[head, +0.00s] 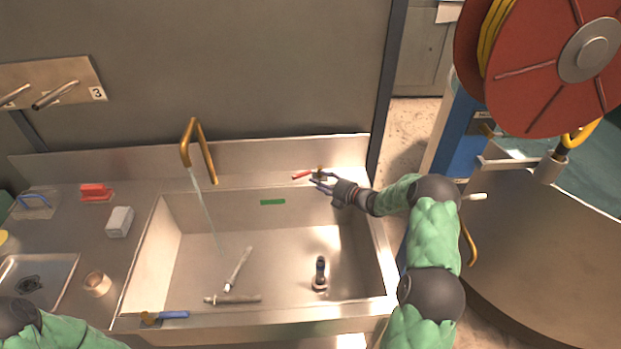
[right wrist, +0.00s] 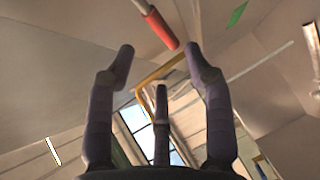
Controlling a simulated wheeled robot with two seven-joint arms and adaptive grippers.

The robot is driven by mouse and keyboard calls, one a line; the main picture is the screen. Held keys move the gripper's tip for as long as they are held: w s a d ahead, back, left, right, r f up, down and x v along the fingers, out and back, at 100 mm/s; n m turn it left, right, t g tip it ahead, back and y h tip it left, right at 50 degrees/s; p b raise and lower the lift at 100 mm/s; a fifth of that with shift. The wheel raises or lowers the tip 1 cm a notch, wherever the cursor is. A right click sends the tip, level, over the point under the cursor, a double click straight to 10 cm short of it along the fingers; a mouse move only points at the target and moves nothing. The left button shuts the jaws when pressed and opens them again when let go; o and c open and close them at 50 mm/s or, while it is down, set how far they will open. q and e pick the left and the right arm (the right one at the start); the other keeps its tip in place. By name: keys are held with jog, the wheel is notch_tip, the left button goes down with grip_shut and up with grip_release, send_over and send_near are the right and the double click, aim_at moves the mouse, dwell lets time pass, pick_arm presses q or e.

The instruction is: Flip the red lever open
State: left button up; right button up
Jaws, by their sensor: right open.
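The red lever (head: 302,175) is a short red handle on a small brass valve (head: 320,172) on the ledge behind the sink, pointing left from the valve. My right gripper (head: 316,181) is open beside the valve, its fingers reaching left toward it. In the right wrist view the red handle (right wrist: 160,28) appears just beyond the spread fingertips of the gripper (right wrist: 160,58). No grip on it shows, and whether a finger touches it I cannot tell. Of my left arm only a green-sleeved part shows at the lower left; its gripper is out of view.
The metal sink (head: 375,255) holds several loose fittings. A brass tap (head: 198,148) runs water into it. A blue-handled valve (head: 172,315) sits on the front rim, and a green strip (head: 272,202) is on the back wall. A red hose reel (head: 545,75) stands at right.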

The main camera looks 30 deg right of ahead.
jog(key=v, duration=0.3)
jog(key=shift+s+d, duration=0.1)
jog(key=shift+s, duration=0.15)
